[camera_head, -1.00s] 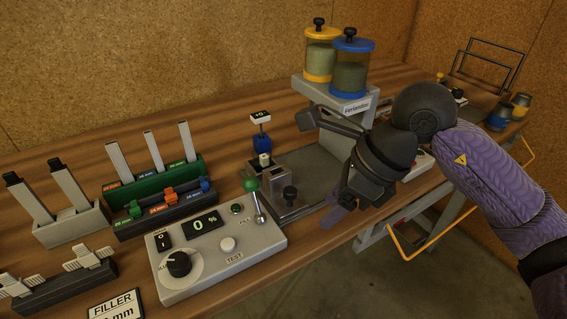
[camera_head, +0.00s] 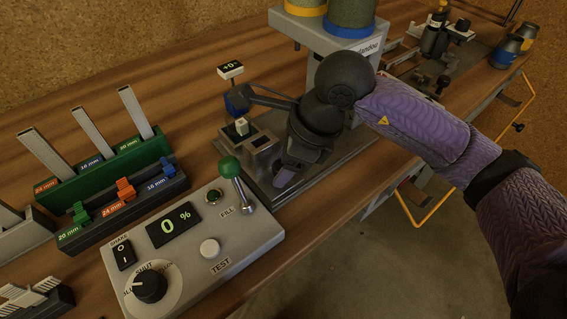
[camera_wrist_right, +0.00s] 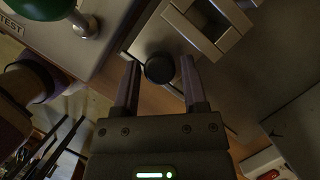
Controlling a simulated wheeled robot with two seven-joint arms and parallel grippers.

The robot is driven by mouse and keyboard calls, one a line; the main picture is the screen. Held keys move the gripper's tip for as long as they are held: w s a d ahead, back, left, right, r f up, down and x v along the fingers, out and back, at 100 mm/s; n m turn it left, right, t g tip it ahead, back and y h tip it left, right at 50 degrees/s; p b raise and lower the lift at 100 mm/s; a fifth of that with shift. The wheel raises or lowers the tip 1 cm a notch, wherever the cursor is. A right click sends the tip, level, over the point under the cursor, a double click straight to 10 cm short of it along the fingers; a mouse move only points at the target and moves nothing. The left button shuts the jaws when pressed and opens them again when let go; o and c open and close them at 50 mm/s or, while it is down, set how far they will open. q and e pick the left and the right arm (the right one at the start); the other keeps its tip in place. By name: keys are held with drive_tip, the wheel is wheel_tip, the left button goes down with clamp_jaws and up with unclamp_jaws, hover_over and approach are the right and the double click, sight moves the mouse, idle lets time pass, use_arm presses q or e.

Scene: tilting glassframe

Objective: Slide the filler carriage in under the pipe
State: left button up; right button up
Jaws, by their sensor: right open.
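The filler carriage, a grey metal block (camera_head: 262,147), sits on the machine's flat base plate (camera_head: 338,176) at the centre of the head view. In the right wrist view its silver frame (camera_wrist_right: 207,40) is at the top. A round black knob (camera_wrist_right: 159,69) stands between the two fingertips of my right gripper (camera_wrist_right: 159,80), which is open, with a finger on either side. In the head view my right gripper (camera_head: 287,172) is low over the front of the base plate and hides the knob. I cannot make out the pipe. My left gripper is not in view.
A control box (camera_head: 192,247) with a green-knobbed lever (camera_head: 232,175) and a 0 % display stands close left of my right gripper. The hopper bracket (camera_head: 318,35) rises behind it. A small +0 display (camera_head: 231,70) stands by the carriage. Racks with coloured gauges (camera_head: 118,190) are left.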

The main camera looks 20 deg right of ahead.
clamp_jaws()
idle(0.5)
idle(0.9)
